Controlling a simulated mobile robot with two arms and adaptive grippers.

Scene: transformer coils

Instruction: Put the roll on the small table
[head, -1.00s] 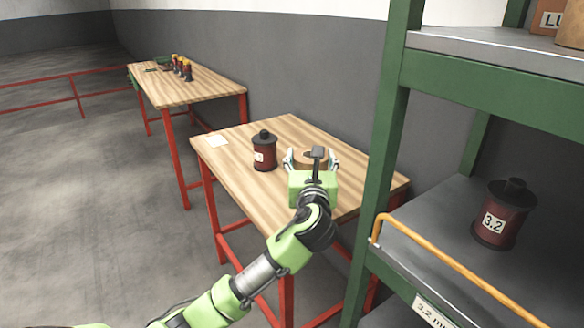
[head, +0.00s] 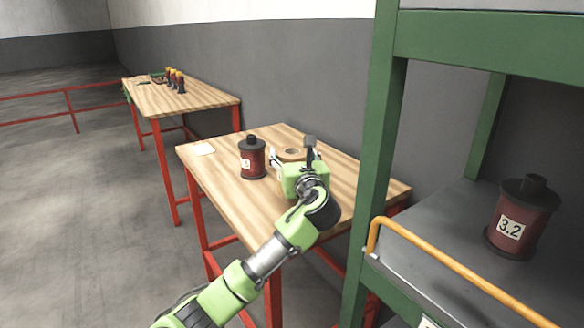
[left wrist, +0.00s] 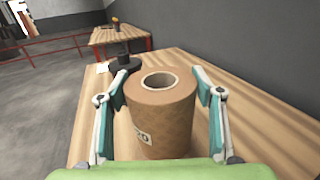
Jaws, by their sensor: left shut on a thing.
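The brown roll (head: 291,153), a cardboard-coloured cylinder with a hole through its middle, is at the small table (head: 225,180). In the left wrist view the roll (left wrist: 160,110) stands upright with a white label low on its front. My left gripper (head: 292,157) is shut on the roll, with one finger on each side; the fingers also show in the left wrist view (left wrist: 160,88). The gripper hides the roll's lower part in the head view, so I cannot tell whether its base touches the tabletop. My right gripper is out of view.
A dark red spool (head: 252,158) stands left of the roll, near a white paper (head: 202,149). A green shelf rack (head: 375,150) with an orange rail and a 3.2 spool (head: 520,215) stands close on the right. A farther table (head: 190,98) holds several small items.

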